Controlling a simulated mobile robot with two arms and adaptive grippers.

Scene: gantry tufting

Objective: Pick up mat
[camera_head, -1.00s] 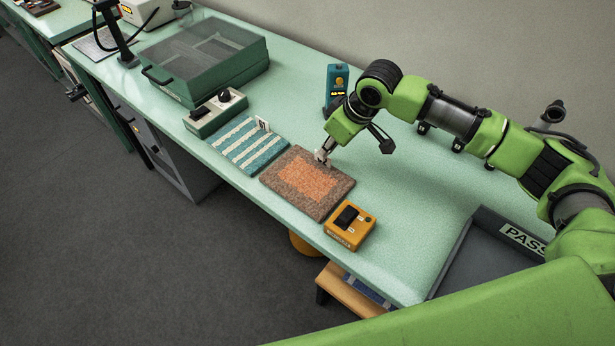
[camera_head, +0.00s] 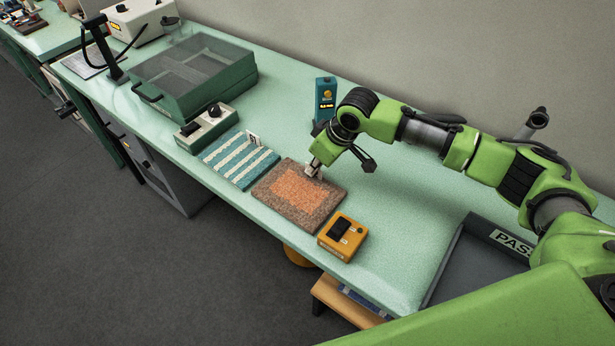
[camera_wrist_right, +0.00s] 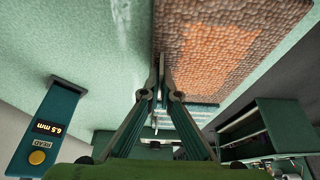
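The brown mat with an orange centre (camera_head: 296,196) lies flat on the green bench in the head view. It also fills the upper right of the right wrist view (camera_wrist_right: 215,45). My right gripper (camera_head: 313,171) is at the mat's far edge, on the wall side. In the right wrist view its fingers (camera_wrist_right: 161,72) are close together at the mat's edge and look shut on it. The exact contact is too small to see clearly. A teal and white striped mat (camera_head: 238,160) lies just left of the brown one. My left gripper is not in view.
An orange device (camera_head: 342,236) stands close to the mat's near right side. A blue gauge (camera_head: 325,100) stands behind, near the wall. A control box (camera_head: 206,127) and a mesh-lidded green case (camera_head: 193,75) are to the left. A grey PASS tray (camera_head: 446,262) is at the right; bench between is clear.

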